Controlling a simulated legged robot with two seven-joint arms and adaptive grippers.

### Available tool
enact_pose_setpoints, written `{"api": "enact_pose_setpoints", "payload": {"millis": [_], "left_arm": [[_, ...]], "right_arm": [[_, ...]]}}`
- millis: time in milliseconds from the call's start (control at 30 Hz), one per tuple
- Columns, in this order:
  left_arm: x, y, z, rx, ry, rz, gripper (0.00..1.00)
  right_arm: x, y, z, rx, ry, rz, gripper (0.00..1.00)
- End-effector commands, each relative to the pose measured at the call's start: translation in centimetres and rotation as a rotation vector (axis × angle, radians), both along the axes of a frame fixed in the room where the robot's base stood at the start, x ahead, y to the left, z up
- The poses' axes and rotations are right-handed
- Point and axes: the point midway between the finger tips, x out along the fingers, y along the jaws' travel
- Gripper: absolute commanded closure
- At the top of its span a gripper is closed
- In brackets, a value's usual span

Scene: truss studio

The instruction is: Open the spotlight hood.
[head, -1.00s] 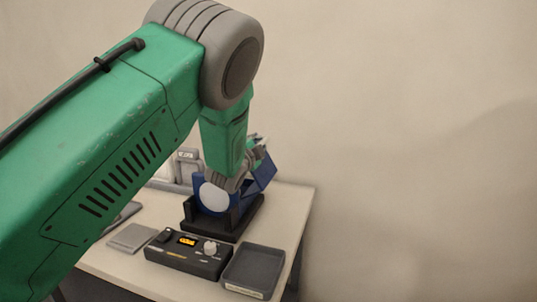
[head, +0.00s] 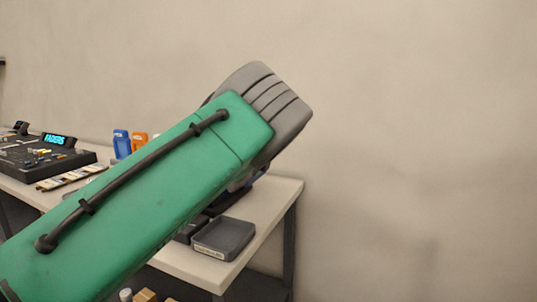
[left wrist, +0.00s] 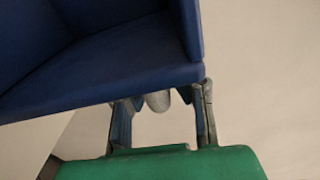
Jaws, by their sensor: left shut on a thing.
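The blue spotlight hood (left wrist: 110,60) fills the upper left of the left wrist view, its flat panel and edge close to the camera. My left gripper (left wrist: 162,95) is at the hood's lower edge, shut on it. A rounded grey piece (left wrist: 158,101) shows between the fingers; the exact contact is hidden behind the panel. In the head view my green left arm covers nearly all of the spotlight and the gripper. Only a small dark blue part of the hood (head: 257,178) shows past the arm. My right gripper is in neither view.
A dark tray (head: 224,238) sits near the table's front right corner, beside a mostly hidden control box (head: 190,230). A lighting console (head: 45,160) and blue (head: 121,144) and orange (head: 139,142) items stand further left. The wall is behind; right of the table is clear.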

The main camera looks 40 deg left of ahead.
Motion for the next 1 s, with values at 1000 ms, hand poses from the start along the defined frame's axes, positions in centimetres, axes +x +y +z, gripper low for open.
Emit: {"api": "enact_pose_setpoints", "payload": {"millis": [1000], "left_arm": [[-0.19, -0.25, -0.47, -0.003, 0.002, -0.002, 0.66]], "right_arm": [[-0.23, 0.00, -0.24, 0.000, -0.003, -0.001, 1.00]]}}
